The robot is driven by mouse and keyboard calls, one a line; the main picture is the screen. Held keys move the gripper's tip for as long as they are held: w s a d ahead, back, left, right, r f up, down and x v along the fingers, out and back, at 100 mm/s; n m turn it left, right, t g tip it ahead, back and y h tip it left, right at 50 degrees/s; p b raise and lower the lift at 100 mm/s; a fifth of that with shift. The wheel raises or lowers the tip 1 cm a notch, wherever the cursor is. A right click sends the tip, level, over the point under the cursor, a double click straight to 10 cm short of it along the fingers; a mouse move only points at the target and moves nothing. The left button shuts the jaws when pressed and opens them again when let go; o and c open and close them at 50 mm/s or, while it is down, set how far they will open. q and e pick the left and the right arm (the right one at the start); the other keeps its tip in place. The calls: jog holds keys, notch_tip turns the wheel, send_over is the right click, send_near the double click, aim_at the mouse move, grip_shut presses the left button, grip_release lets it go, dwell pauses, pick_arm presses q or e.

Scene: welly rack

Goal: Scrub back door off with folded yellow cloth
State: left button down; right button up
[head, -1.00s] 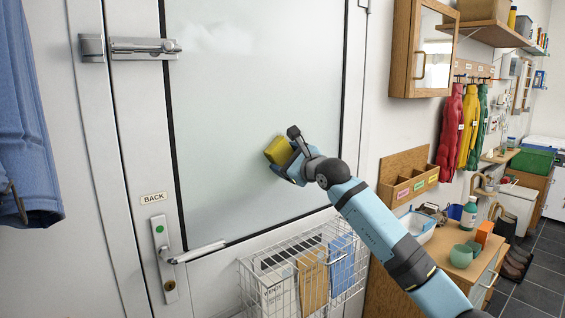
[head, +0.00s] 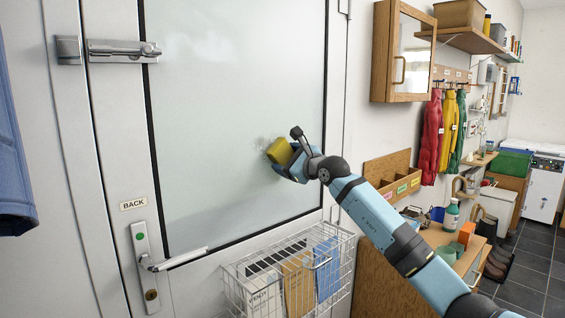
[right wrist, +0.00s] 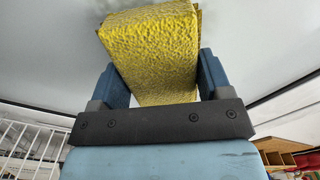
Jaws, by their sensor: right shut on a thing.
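The back door (head: 100,150) is white with a large frosted pane (head: 220,120), a lever handle (head: 175,259) and a "BACK" label. The folded yellow cloth (head: 280,152) is in my right gripper (head: 290,162), against or very close to the pane's lower right part. A faint greyish smudge (head: 258,143) shows on the pane just left of the cloth. In the right wrist view the cloth (right wrist: 152,50) sits between both fingers (right wrist: 165,82), with the pale door surface beyond it. Whether the cloth touches the glass is hard to tell. My left gripper is out of view.
A white wire basket (head: 290,275) with papers hangs low on the door below my right arm. A wooden cabinet (head: 405,50) is on the wall at right. A wooden unit (head: 390,275) with bottle and cups stands below my arm. Blue clothing (head: 15,150) hangs far left.

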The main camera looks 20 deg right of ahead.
jog(key=shift+w+d+b, duration=0.15)
jog(key=shift+w+d, duration=0.15)
jog(key=shift+d, duration=0.55)
jog(key=shift+w+d+b, duration=0.15)
jog(key=shift+w+d, duration=0.1)
jog(key=shift+d, duration=0.55)
jog(key=shift+w, duration=0.1)
jog(key=shift+a, duration=0.1)
